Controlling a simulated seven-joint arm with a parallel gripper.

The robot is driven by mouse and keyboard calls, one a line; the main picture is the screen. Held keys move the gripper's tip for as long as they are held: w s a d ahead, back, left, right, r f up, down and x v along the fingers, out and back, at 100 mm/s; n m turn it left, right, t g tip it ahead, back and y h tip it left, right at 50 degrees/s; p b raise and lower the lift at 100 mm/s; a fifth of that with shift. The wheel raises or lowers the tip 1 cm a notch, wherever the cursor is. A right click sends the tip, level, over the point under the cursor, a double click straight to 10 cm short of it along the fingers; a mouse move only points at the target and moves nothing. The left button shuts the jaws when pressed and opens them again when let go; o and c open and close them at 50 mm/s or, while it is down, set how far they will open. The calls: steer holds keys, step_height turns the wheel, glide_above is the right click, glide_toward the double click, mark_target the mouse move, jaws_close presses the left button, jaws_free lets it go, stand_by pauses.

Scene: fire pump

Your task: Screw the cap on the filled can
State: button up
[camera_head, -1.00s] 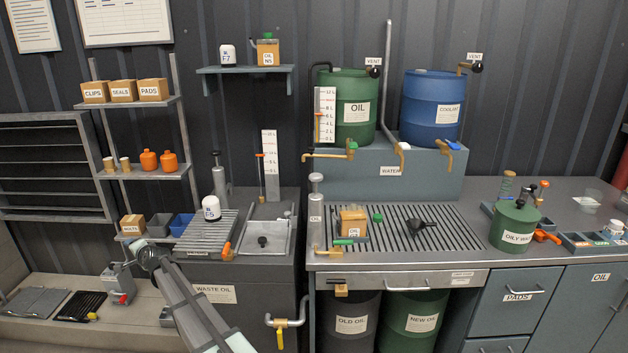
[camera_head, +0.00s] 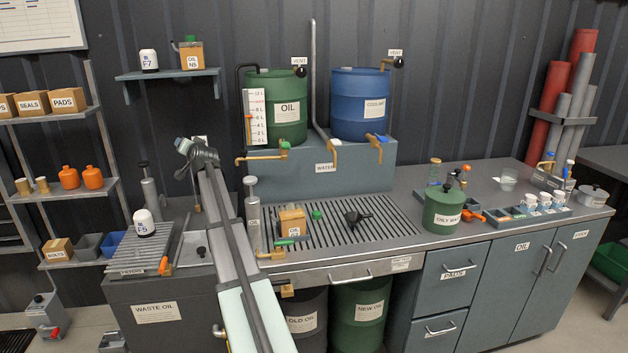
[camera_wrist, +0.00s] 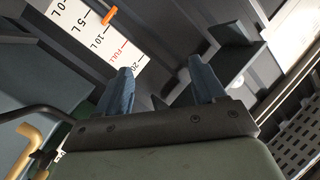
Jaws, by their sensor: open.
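A tan square can (camera_head: 291,221) with an oil label stands at the left of the slatted drain grate (camera_head: 385,236). A small green cap (camera_head: 317,215) sits on the grate just right of the can, apart from it. Whether the can's mouth is bare is too small to tell. My gripper (camera_head: 183,148) is raised, left of the can and well above it, in front of the wall. In the wrist view my gripper (camera_wrist: 162,80) is open, with nothing between its blue fingers. The can and cap are not in that view.
A grey cylinder (camera_head: 254,218) stands close left of the can. A black funnel (camera_head: 356,217) lies on the grate to the right. A second oil can (camera_head: 191,56) stands on the wall shelf. A white scale (camera_wrist: 98,35) is near my fingers in the wrist view.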

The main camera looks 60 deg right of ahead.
steer(key=s+d+r+m+g+h, duration=0.1)
steer(key=s+d+r+g+h, duration=0.2)
steer(key=s+d, duration=1.15)
steer(key=s+d+r+m+g+h, duration=0.1)
steer(key=s+d+r+g+h, duration=0.15)
steer(key=s+d, duration=1.2)
steer(key=m+g+y, duration=0.4)
steer(key=g+y, duration=0.6)
steer(key=y, duration=0.2)
glide_above(316, 213)
step_height(316, 213, down, 20)
step_height(316, 213, down, 13)
steer(key=shift+s+f, duration=0.1)
steer(key=shift+s, duration=0.05)
steer(key=c, duration=1)
steer(key=shift+c, duration=0.2)
